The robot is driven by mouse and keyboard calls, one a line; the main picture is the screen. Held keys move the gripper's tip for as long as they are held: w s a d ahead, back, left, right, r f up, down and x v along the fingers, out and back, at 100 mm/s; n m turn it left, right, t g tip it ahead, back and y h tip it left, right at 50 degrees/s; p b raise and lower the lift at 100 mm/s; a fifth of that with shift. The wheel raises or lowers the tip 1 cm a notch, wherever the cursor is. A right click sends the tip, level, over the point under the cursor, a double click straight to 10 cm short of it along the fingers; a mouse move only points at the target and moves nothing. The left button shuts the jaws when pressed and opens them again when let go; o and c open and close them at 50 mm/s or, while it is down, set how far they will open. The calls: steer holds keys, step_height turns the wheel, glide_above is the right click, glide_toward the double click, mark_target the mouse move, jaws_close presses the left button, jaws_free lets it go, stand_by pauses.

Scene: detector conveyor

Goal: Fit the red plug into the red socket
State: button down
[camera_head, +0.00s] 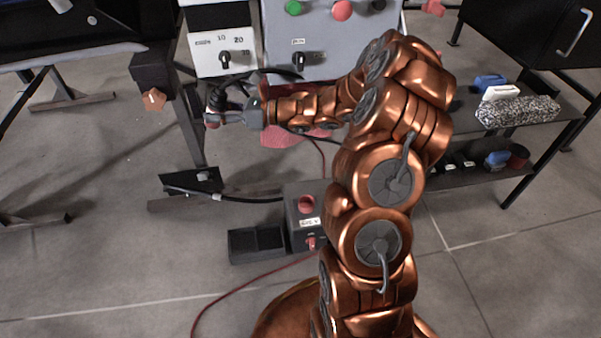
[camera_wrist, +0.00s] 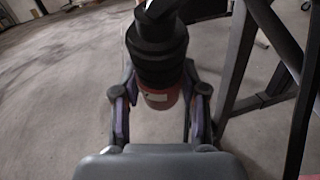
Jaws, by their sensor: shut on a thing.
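My gripper (camera_head: 217,105) is at the left end of my outstretched arm, in front of the grey control panels. In the wrist view its two fingers (camera_wrist: 160,108) are closed around a plug (camera_wrist: 160,98) with a ribbed black body and a red end, which I take as the red plug. In the head view the plug is small and partly hidden by the gripper. A round red opening (camera_head: 306,204) shows on a grey box on the floor, below and right of my gripper. It looks like the red socket, but I cannot be sure. The plug is well apart from it.
The grey box has a small red knob (camera_head: 311,243) and a black open tray (camera_head: 257,244) beside it. Control panels (camera_head: 222,40) with knobs stand behind my gripper. A dark stand (camera_head: 180,95) is close on its left. A shelf (camera_head: 470,105) stands right.

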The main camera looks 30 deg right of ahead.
steer(key=s+d+f+h, duration=0.1)
steer(key=s+d+f, duration=0.3)
steer(key=f, duration=0.5)
steer(key=s+d+f+g+h, duration=0.1)
steer(key=s+d+f, duration=0.3)
steer(key=d+f, duration=0.5)
steer(key=s+d+f+n+g+h, duration=0.1)
steer(key=s+d+f, duration=0.3)
steer(key=d+f, duration=0.3)
step_height(320, 180, down, 4)
steer(key=shift+r+h+b, duration=0.1)
steer(key=shift+h+b, duration=0.2)
steer(key=shift+h, duration=0.1)
steer(key=shift+r+p, duration=0.1)
steer(key=shift+p, duration=0.35)
steer(key=shift+f+b, duration=0.65)
steer(key=shift+f, duration=2.35)
steer(key=shift+p, duration=0.6)
steer(key=shift+f+b, duration=0.65)
steer(key=shift+f, duration=0.95)
